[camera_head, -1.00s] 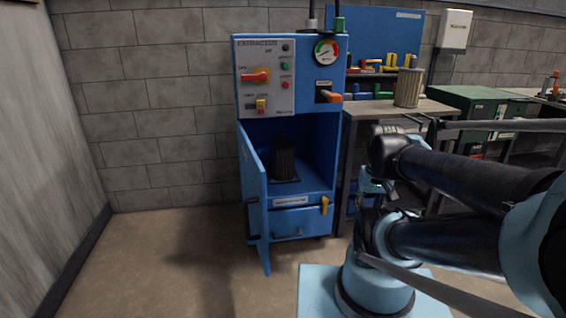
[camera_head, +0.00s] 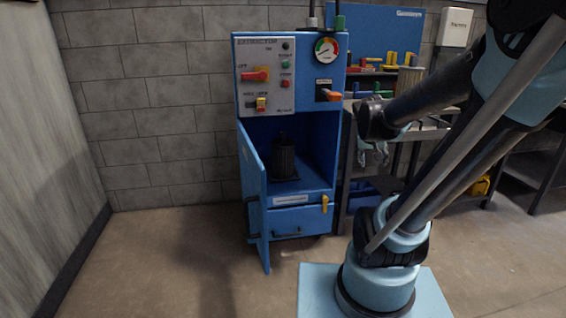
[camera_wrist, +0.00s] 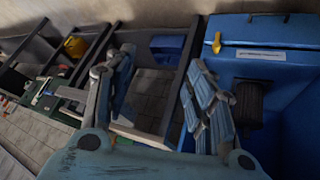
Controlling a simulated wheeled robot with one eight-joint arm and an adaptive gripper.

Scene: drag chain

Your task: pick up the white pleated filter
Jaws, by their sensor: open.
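The pale pleated filter (camera_head: 409,77) stands upright on the workbench right of the blue extractor in the head view. My arm hides its lower part. A dark ribbed filter (camera_head: 284,160) stands inside the extractor's open compartment; it also shows in the wrist view (camera_wrist: 247,104). My gripper (camera_head: 374,157) hangs in front of the bench, just right of the compartment, and apart from both filters. In the wrist view my gripper (camera_wrist: 163,65) has its fingers spread with nothing between them. The pale filter cannot be made out in the wrist view.
The blue extractor (camera_head: 318,205) has its door (camera_head: 255,195) swung open to the left. The bench edge and legs are close behind my gripper. Coloured bins (camera_head: 372,88) stand at the back of the bench. The floor at left is clear.

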